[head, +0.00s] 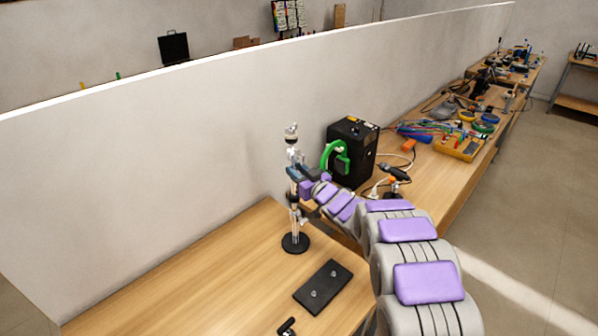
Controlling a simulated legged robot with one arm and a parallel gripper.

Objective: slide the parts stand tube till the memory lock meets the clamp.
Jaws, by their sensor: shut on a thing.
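The parts stand (303,220) is upright on the near wooden table, on a round black base (295,243). Its thin metal tube rises to a silver fitting (291,130) at the top. My gripper (294,173) reaches in from the right and is shut on the stand's upper part, above a dark collar (293,197). The fingers hide part of the tube. The memory lock and the clamp are too small and too covered to tell apart, and I cannot tell whether they touch.
A black plate (323,287) with two small knobs and a small black part (287,327) lie in front of the stand. A pale partition (150,165) runs behind. The table's left side is clear.

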